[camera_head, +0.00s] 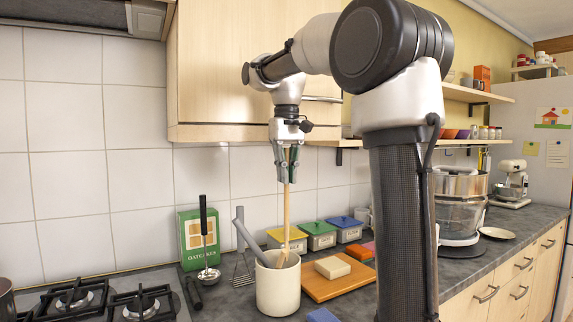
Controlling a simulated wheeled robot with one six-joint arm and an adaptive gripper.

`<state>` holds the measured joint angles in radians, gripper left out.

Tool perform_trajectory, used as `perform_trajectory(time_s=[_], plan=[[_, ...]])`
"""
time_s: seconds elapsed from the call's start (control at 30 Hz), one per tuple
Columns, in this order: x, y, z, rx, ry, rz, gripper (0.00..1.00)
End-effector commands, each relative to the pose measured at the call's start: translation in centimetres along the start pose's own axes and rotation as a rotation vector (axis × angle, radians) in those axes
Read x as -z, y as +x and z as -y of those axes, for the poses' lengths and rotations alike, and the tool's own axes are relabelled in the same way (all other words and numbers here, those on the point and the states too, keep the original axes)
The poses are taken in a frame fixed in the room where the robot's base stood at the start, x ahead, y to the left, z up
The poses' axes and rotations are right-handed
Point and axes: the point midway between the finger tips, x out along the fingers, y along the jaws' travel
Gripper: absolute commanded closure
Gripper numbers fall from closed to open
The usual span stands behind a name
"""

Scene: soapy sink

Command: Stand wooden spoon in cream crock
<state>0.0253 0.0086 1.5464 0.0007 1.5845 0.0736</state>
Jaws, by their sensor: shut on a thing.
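My gripper (286,172) is above the crock, pointing straight down and shut on the upper part of the wooden spoon. The wooden spoon (287,212) hangs nearly upright below the fingers. Its lower end reaches the mouth of the cream crock (278,295) and appears to be inside the rim. Whether it touches the crock's bottom is hidden by the front wall. The crock stands upright on the dark worktop. A grey-handled utensil (252,238) also leans in the crock, tilted to the left.
A wooden board (335,283) with a pale block lies to the right. Lidded tins (322,241) line the wall. A hob (105,300) is at left.

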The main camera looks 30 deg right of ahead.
Motion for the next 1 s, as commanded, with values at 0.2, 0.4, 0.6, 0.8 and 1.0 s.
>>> perform_trajectory(time_s=[0.2,0.4,0.6,0.8,1.0], plan=[[0.0,2.0,0.0,0.000,0.000,0.001,1.00],[-0.1,3.8,0.0,0.000,0.000,0.002,1.00],[0.0,5.5,0.0,0.000,0.000,0.001,1.00],[-0.1,7.2,0.0,0.000,0.000,0.001,1.00],[0.0,8.2,0.0,0.000,0.000,0.000,1.00]])
